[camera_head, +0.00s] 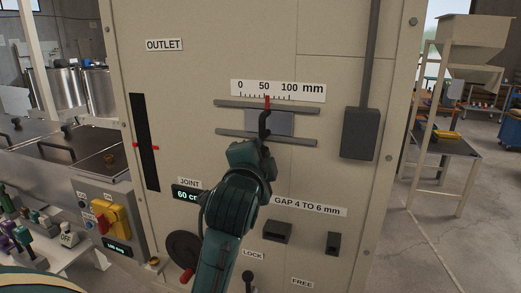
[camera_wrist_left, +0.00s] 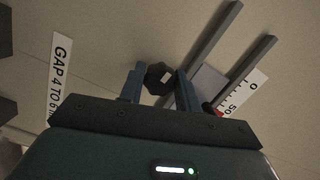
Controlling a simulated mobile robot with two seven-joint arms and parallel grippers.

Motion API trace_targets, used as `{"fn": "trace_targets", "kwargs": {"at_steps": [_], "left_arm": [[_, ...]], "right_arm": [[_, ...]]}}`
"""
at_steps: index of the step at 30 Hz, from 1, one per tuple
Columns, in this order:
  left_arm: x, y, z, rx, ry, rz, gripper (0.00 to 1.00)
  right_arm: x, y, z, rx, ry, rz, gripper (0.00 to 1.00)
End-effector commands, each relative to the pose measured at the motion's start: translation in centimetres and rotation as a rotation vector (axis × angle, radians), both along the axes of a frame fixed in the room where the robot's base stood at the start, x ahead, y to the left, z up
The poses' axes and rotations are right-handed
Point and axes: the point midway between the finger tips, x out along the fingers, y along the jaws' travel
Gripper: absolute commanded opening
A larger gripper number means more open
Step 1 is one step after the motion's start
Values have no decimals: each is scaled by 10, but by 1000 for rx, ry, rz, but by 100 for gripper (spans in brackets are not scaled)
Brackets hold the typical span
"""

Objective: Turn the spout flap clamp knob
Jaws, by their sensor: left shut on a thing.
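The dark lobed knob (camera_wrist_left: 158,78) shows in the left wrist view between the two blue-grey fingers of my left gripper (camera_wrist_left: 161,84). The fingers are shut on it, one on each side. In the head view my left gripper (camera_head: 263,138) is at the grey sliding plate (camera_head: 284,123) between two horizontal rails. The knob is hidden or cannot be told from the gripper there. A red pointer (camera_head: 267,100) stands near 50 on the 0 to 100 mm scale (camera_head: 278,90). The right gripper is not in view.
A yellow and red switch (camera_head: 110,220) is at lower left. Free floor shows at right.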

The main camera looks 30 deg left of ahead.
Motion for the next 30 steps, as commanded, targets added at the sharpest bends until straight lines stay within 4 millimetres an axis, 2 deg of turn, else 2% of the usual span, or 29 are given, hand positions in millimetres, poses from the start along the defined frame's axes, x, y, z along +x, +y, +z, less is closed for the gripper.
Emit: {"fn": "trace_targets", "kwargs": {"at_steps": [1, 4, 14, 17, 21, 22, 30], "left_arm": [[0, -1, 0, -98, -24, -2, 0], [0, -1, 0, -213, -52, -2, 0], [0, -1, 0, -256, -63, -1, 0], [0, -1, 0, -419, -101, -2, 0], [0, -1, 0, -736, -177, -1, 0], [0, 0, -1, -737, -177, 0, 35], [0, 0, 0, -721, -175, 2, 57]], "right_arm": [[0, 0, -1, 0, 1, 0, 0], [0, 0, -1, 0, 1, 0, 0], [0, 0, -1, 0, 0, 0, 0], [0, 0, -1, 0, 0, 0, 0], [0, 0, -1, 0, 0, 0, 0], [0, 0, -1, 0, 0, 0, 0], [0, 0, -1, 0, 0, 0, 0]]}}
